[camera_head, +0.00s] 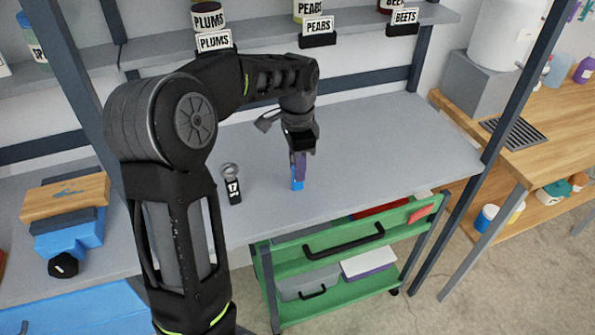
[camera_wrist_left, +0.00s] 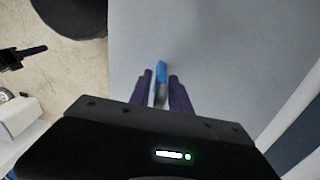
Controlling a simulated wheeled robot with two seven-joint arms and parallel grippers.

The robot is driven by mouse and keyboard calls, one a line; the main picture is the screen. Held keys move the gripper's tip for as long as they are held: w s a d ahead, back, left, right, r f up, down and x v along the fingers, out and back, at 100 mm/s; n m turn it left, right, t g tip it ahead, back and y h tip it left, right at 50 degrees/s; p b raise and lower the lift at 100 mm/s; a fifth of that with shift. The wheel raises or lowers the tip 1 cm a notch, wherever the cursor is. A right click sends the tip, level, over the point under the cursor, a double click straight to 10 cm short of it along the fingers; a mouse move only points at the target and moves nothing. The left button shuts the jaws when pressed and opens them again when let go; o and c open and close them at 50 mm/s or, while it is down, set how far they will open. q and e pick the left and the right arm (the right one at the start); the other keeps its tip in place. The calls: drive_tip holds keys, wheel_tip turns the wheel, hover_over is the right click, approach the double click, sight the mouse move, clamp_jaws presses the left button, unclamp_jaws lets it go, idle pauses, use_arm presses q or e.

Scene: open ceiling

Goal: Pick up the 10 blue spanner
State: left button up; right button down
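The blue spanner (camera_head: 297,184) is on the grey workbench, directly below my left gripper. Its blue end also shows in the left wrist view (camera_wrist_left: 161,71), with a greyish part nearer the gripper. My left gripper (camera_head: 299,167) points down at the bench, and its purple fingers (camera_wrist_left: 161,84) stand on either side of the spanner. A narrow gap shows beside the spanner, so the fingers look open around it rather than closed on it. The fingers hide the spanner's upper part in the head view. My right gripper is not in view.
A dark spanner marked 17 (camera_head: 234,188) is on the bench to the left. A green tool cart (camera_head: 335,255) stands below the front edge. A shelf (camera_head: 270,40) with labelled jars runs behind. The bench to the right is clear.

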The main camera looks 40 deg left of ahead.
use_arm(q)
clamp_jaws()
drive_tip(key=shift+r, duration=0.15)
idle(0.4)
wheel_tip(320, 180, up, 10)
drive_tip(key=shift+f+p, duration=0.1)
drive_tip(key=shift+p, duration=0.3)
idle(0.4)
